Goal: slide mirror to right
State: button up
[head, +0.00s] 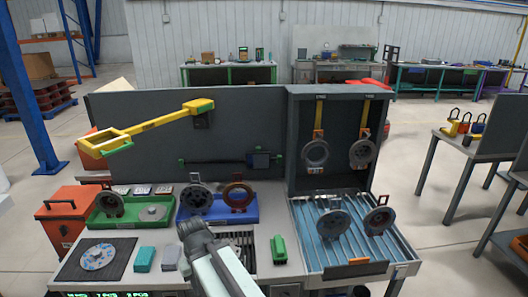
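No plainly reflective mirror can be made out. A small dark square plate (259,160) with green edges sits on a thin black horizontal rail (210,161) on the grey back panel, at the rail's right end; I cannot tell whether it is the mirror. My gripper (190,226) is at the lower middle, over the workbench and in front of the blue tray. It is well below and left of the plate, apart from it. Its fingers are too small and dark to tell open from shut, and nothing held shows clearly.
A yellow arm (155,124) juts left from the panel. Green (126,219) and blue (240,214) trays hold round parts. Two rings hang in the right cabinet (339,105) above a slatted tray (310,255) with two more. A green block (278,249) stands right of my gripper.

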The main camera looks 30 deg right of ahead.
aim_at(258, 160)
jog(key=z, duration=0.05)
jog(key=i, duration=0.95)
jog(key=u, duration=0.05)
